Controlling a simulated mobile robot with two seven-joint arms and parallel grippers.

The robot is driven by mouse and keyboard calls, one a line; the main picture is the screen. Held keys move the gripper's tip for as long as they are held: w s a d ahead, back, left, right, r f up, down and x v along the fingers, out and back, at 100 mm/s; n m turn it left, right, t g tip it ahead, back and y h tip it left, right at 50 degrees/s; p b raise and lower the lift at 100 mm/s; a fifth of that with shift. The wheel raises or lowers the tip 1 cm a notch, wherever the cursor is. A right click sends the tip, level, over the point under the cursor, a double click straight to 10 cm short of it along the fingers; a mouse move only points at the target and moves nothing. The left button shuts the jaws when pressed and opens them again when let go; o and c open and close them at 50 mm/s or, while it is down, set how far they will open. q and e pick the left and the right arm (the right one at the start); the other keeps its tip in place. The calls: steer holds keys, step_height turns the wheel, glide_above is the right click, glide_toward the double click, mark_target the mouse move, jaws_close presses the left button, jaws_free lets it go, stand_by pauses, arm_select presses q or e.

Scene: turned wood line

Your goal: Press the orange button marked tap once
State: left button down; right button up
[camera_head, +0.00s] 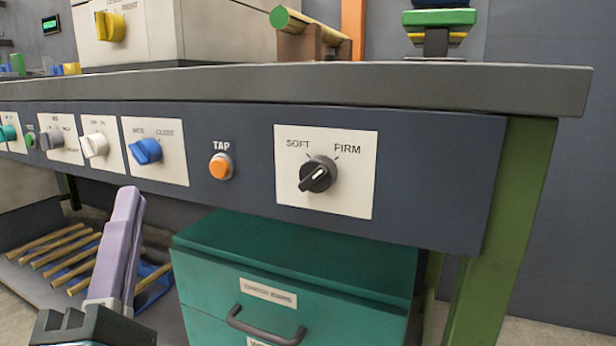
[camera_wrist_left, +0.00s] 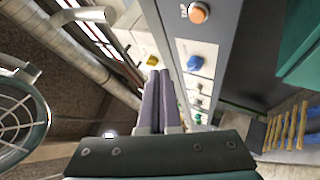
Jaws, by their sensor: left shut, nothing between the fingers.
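The orange button (camera_head: 221,167) sits in a pale ring on the dark blue front panel, under the word TAP. It also shows near the top of the left wrist view (camera_wrist_left: 199,12). My left gripper (camera_head: 131,196) has pale purple fingers and is shut and empty. In the head view it is below and left of the button, apart from it. In the left wrist view its fingers (camera_wrist_left: 160,80) lie together, pointing up the picture, with the button beyond them to the right. My right gripper is not in view.
Right of the button is a black SOFT/FIRM knob (camera_head: 318,174); left are a blue knob (camera_head: 146,151) and a white knob (camera_head: 95,145). The grey bench top (camera_head: 330,90) overhangs the panel. Below stand a teal drawer cabinet (camera_head: 290,262) and several wooden sticks (camera_head: 60,255).

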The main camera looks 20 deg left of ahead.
mark_target(219, 168)
arm_select(q)
steer(key=w+b, duration=0.4)
steer(key=w, duration=0.4)
steer(key=shift+w+d, duration=0.35)
steer(key=shift+w, duration=0.05)
steer(key=shift+w, duration=0.1)
stand_by(1.9)
steer(key=shift+w, duration=0.3)
steer(key=shift+w+d+b, duration=0.1)
steer(key=shift+w+b, duration=0.3)
steer(key=shift+b, duration=0.1)
stand_by(0.4)
steer(key=shift+s, duration=0.1)
steer(key=shift+s+p, duration=0.5)
steer(key=shift+s, duration=0.2)
